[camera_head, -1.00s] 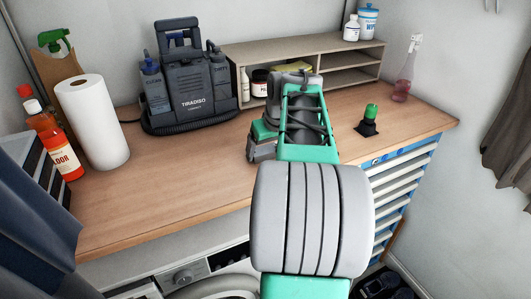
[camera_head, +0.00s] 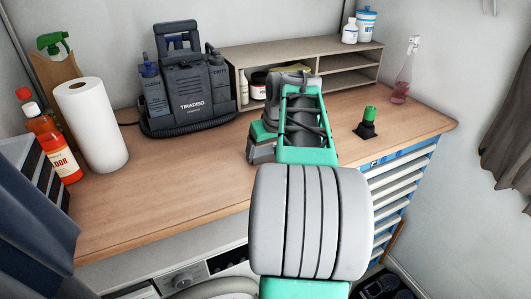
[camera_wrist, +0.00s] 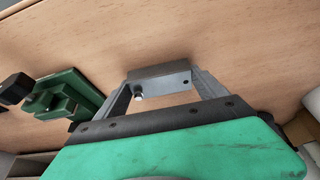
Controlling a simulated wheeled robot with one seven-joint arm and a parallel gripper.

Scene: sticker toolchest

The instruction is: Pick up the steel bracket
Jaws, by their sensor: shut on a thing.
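The steel bracket (camera_wrist: 170,80) is a small grey metal piece with holes and a pale bolt or pin on its face. In the wrist view it sits between the tips of my gripper (camera_wrist: 160,88), which is shut on it, one finger on each side. I cannot tell whether the bracket touches the wooden worktop or hangs just above it. In the head view my gripper (camera_head: 262,152) is low over the middle of the worktop (camera_head: 190,185), and my own arm and hand hide the bracket there.
A green blocky tool (camera_wrist: 65,95) lies left of the bracket in the wrist view. A green-topped black item (camera_head: 367,122) stands to the right in the head view. A dark machine (camera_head: 190,90) and a shelf (camera_head: 345,60) are behind. The worktop's left middle is clear.

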